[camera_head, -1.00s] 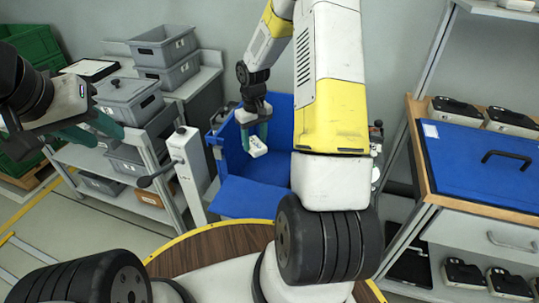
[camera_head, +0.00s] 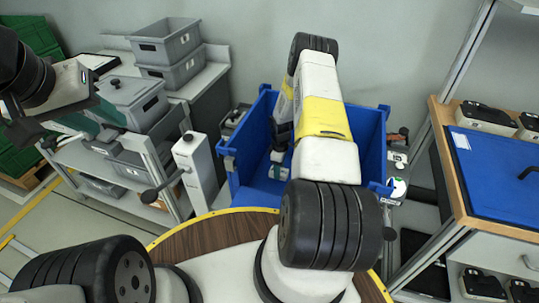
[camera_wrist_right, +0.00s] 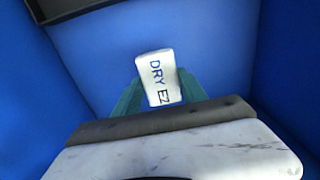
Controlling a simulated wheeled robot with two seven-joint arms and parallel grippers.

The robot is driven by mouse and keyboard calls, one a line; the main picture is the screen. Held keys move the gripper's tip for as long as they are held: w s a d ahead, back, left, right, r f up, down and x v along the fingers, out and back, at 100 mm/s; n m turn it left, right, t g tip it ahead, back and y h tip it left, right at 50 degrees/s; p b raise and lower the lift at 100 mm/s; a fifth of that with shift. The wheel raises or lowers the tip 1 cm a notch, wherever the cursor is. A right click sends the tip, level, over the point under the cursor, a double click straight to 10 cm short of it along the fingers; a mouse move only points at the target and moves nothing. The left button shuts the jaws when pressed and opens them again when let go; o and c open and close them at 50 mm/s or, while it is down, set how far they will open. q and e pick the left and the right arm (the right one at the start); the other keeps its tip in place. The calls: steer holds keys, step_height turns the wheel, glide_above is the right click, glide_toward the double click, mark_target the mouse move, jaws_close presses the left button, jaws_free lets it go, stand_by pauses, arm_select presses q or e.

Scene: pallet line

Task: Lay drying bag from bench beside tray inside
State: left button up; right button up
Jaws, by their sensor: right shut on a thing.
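The drying bag is a small white packet (camera_wrist_right: 160,78) marked "DRY EZ". In the right wrist view it is held between the green fingers of my right gripper (camera_wrist_right: 158,95), which is shut on it. Blue walls and a blue floor surround it there. In the head view my right gripper (camera_head: 279,160) reaches down into the blue crate (camera_head: 371,145), and the bag shows only as a small pale patch (camera_head: 276,171), partly hidden by my arm. I cannot tell whether the bag touches the floor. My left gripper (camera_head: 95,117) is over the grey boxes at left, its fingers apart and empty.
Grey bins (camera_head: 165,42) and a lidded grey box (camera_head: 130,95) stand on the left rack. A white post with a black lever (camera_head: 195,165) stands just left of the crate. At right is a bench with a blue lid (camera_head: 495,170) and several black-and-white devices.

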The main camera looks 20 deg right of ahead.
steer(key=shift+f, duration=1.95)
steer(key=shift+f, duration=0.1)
steer(key=o, duration=1.4)
steer(key=shift+c, duration=0.2)
